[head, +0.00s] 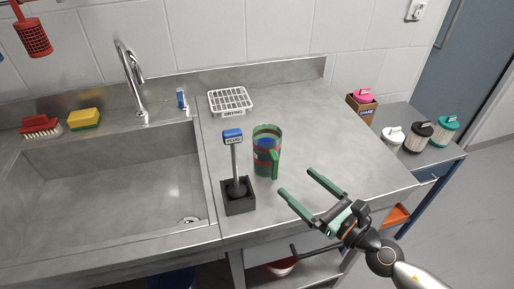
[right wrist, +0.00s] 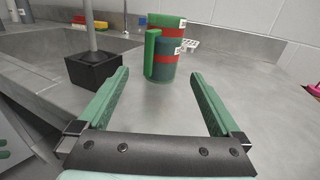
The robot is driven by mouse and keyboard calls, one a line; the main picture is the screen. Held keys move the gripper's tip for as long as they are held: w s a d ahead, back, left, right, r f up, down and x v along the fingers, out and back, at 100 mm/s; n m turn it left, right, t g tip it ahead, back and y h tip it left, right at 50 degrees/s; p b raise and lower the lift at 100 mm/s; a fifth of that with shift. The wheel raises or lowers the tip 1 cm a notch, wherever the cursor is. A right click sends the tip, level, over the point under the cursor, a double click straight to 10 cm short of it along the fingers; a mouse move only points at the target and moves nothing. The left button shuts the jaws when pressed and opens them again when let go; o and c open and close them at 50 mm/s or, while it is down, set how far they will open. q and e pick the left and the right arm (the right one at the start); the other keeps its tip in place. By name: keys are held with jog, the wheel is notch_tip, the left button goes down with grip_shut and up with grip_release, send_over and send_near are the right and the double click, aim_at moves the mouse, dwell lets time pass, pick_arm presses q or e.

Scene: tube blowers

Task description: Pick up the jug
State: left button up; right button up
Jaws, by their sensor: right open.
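The jug (head: 266,152) stands upright on the steel counter, right of the plug stand. It is green with red bands, a green handle toward me and something blue inside. In the right wrist view the jug (right wrist: 164,55) stands ahead, beyond the fingertips, its handle on the left. My right gripper (head: 297,183) is open and empty, to the right of and nearer than the jug, its green fingers pointing toward it. In the right wrist view the open fingers (right wrist: 158,76) have bare counter between them. My left gripper is not in view.
A plug on a post in a black block (head: 238,196) stands close left of the jug. A white drying rack (head: 230,101) lies behind. The sink (head: 110,185) is at left. Lidded containers (head: 417,136) stand on a side table at right. Counter right of the jug is clear.

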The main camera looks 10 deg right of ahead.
aim_at(269, 156)
jog(key=shift+w+a+r, duration=0.1)
jog(key=shift+w, duration=0.3)
jog(key=p+x, duration=0.2)
jog(key=x, duration=0.3)
jog(key=shift+w+a+p, duration=0.1)
jog(key=shift+w+p, duration=0.15)
jog(key=shift+p, duration=0.15)
jog(key=shift+f+x, duration=0.15)
jog(key=shift+x, duration=1.35)
jog(key=shift+f+x, duration=0.2)
jog(key=shift+x, duration=1.3)
jog(key=shift+w+r, duration=0.1)
grip_shut()
